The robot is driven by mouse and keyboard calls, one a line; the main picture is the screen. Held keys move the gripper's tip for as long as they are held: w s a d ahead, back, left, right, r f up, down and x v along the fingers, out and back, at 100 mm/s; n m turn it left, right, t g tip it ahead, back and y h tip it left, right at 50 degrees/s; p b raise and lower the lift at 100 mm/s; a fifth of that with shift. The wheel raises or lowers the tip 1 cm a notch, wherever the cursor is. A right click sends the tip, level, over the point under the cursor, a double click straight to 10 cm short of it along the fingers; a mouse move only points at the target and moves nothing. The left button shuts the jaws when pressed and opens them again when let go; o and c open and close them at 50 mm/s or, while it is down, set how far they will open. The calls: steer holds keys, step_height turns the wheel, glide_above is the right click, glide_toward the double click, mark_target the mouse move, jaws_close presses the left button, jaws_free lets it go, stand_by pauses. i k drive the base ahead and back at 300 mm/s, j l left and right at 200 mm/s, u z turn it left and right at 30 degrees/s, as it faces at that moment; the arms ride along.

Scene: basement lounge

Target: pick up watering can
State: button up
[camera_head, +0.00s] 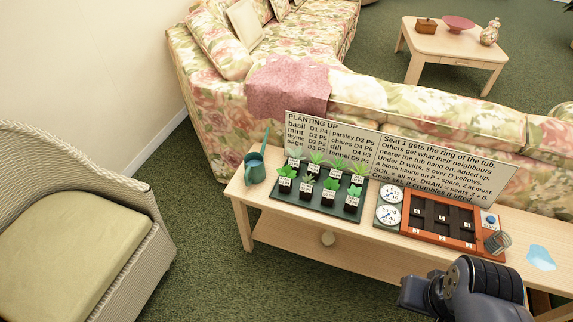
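A small dark teal watering can (254,173) stands upright at the left end of the long pale wooden table. A thin teal part rises up and to the right from it. Nothing touches it except the table top. Dark parts of my arm show at the bottom right, in front of the table's right half. The end of my arm (413,294) is far to the right of the can and apart from it. Its fingers cannot be made out, so I cannot tell whether it is open or holds anything.
A flowered sofa (205,125) stands behind. A wicker chair (146,262) is left; green carpet lies between.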

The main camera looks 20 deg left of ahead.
mark_target(254, 167)
steer(key=i+j+z, duration=0.25)
steer(key=j, duration=1.2)
steer(key=j+z, duration=0.3)
steer(key=j, duration=1.1)
